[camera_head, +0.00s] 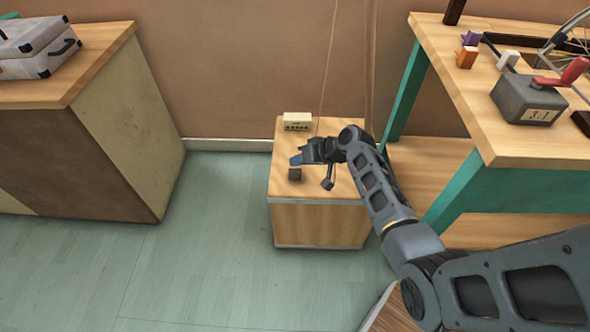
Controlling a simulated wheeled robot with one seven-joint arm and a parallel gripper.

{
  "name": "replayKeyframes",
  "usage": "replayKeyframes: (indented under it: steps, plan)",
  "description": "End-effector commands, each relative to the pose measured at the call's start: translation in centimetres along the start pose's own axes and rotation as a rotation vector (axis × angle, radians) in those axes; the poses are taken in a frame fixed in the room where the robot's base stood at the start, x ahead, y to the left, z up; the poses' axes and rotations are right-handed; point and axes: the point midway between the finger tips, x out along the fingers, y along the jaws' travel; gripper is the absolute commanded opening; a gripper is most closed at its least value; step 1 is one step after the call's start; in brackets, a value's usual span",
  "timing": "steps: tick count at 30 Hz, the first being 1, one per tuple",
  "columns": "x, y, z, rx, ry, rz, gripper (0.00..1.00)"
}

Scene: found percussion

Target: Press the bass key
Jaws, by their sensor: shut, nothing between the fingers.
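A low wooden box (318,222) stands on the floor in the middle. A small dark grey block (295,174) sits on its top near the left front edge; it may be the bass key, but I cannot read any marking. My gripper (297,160) is shut and empty, its bluish fingertips just behind or above this block in the picture. I cannot tell whether they touch it. A small cream unit (297,121) with a row of dark marks stands at the back of the box top.
A wooden cabinet (110,120) with a grey case (35,48) stands at left. At right, a teal-legged workbench (470,110) carries a grey block (530,100) with a red handle and small coloured pieces. A thin cord hangs behind the box. Floor at left front is clear.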

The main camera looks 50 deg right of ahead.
Motion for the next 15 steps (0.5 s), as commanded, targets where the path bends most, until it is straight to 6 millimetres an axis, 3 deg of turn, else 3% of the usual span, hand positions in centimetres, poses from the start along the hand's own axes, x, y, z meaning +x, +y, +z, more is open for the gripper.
replayKeyframes:
  steps: [9, 15]
  plan:
    - [-2.3, -1.7, -1.6, 0.000, -0.001, 0.000, 0.00]
    - [-2.4, -1.7, -1.7, 0.001, -0.001, 0.000, 0.00]
